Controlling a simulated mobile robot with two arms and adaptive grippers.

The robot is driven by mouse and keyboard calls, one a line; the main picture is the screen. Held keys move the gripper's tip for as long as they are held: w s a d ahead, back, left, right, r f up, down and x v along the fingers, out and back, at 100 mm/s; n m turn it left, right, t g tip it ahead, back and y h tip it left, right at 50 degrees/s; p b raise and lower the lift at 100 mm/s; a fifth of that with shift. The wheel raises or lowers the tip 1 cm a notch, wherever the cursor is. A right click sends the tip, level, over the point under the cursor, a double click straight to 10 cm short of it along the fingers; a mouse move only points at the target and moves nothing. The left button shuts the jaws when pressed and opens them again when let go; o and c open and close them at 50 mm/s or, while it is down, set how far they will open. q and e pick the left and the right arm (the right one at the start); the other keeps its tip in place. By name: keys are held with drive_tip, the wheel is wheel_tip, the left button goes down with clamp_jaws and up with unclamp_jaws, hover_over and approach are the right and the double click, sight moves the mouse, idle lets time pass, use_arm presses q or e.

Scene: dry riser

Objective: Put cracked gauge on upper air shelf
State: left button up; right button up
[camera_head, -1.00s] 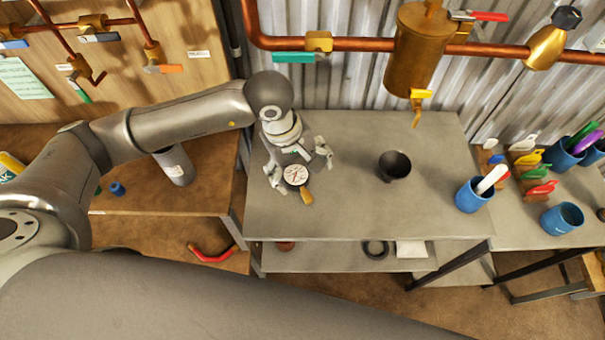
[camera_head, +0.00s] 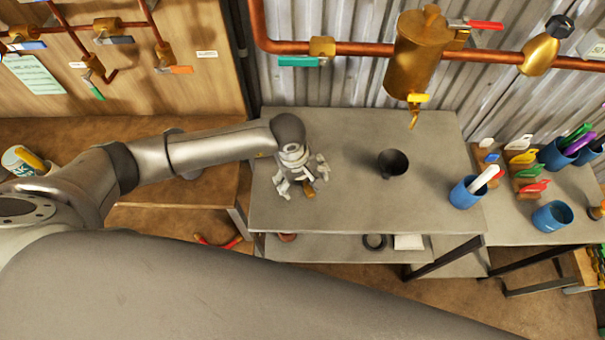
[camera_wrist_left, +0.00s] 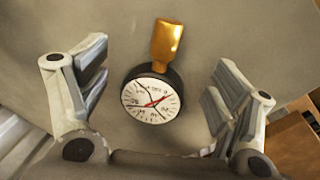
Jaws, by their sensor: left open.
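The gauge (camera_wrist_left: 152,97) has a white dial, black rim, red needle and brass stem. Dark crack-like lines cross its dial in the left wrist view. It lies face up on the grey bench (camera_head: 345,205). In the head view only its brass stem (camera_head: 308,188) shows clearly, with my gripper over the rest. My left gripper (camera_head: 302,180) is open above the gauge. In the left wrist view its fingers stand on both sides of the gauge, apart from it. I cannot tell which surface is the upper air shelf. My right gripper is not in view.
A dark cup (camera_head: 393,163) stands to the right on the bench. Blue cups (camera_head: 466,192) with tools stand farther right. A lower shelf (camera_head: 330,249) holds a black ring (camera_head: 374,241). Copper pipe (camera_head: 365,45) runs along the wall. The bench's front middle is clear.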

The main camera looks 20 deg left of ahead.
use_arm(q)
drive_tip(key=shift+f, duration=0.3)
drive_tip(key=shift+c, duration=0.4)
drive_tip(key=c, duration=1.2)
drive_tip(key=shift+w+r, duration=0.1)
drive_tip(key=shift+r, duration=0.05)
